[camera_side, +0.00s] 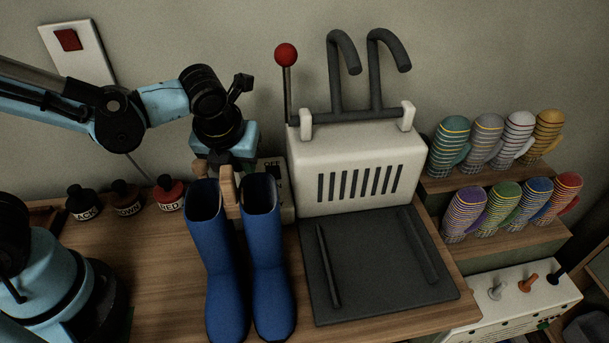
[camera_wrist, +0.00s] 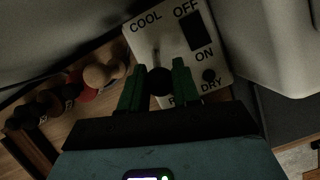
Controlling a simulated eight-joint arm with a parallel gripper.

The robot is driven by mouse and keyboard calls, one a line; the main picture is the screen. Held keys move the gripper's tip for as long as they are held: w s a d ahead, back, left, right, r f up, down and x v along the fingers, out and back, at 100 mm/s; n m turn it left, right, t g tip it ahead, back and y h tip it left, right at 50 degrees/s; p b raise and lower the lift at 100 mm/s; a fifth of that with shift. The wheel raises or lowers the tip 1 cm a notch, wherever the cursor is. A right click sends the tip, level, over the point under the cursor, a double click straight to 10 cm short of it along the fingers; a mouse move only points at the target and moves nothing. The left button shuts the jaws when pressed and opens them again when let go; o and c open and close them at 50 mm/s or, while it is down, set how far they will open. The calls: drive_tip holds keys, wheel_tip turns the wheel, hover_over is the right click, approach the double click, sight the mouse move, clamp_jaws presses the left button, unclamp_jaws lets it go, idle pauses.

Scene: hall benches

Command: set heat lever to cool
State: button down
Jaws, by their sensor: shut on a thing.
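The control panel (camera_wrist: 177,40) is pale, with the words COOL, OFF, ON and DRY on it; another label at its lower edge is mostly hidden by my gripper. The heat lever (camera_wrist: 160,80) has a dark round knob, with a thin slot or stem line running from it toward COOL. My gripper (camera_wrist: 157,84) has its two green fingers on either side of this knob, shut on it. In the side view the panel (camera_side: 273,175) is partly hidden behind the blue boots and my gripper, and the lever is hidden.
Blue boots (camera_side: 228,255) stand in front of the panel. The white dryer (camera_side: 355,160) with hooked pipes and a red-knobbed rod (camera_side: 286,56) is to the right. Several polish bottles (camera_side: 126,197) stand left. A dark tray (camera_side: 375,270) lies before the dryer.

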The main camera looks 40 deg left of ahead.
drive_tip(key=shift+w+a+r+g+h, duration=0.25)
drive_tip(key=shift+w+a+g+h, duration=0.4)
drive_tip(key=shift+g+h, duration=0.4)
drive_tip(key=c, duration=0.8)
unclamp_jaws()
drive_tip(key=shift+c, duration=0.2)
wheel_tip(320, 180, up, 12)
drive_tip(key=s, duration=0.1)
drive_tip(key=shift+s+d, duration=0.2)
drive_tip(key=shift+s, duration=0.2)
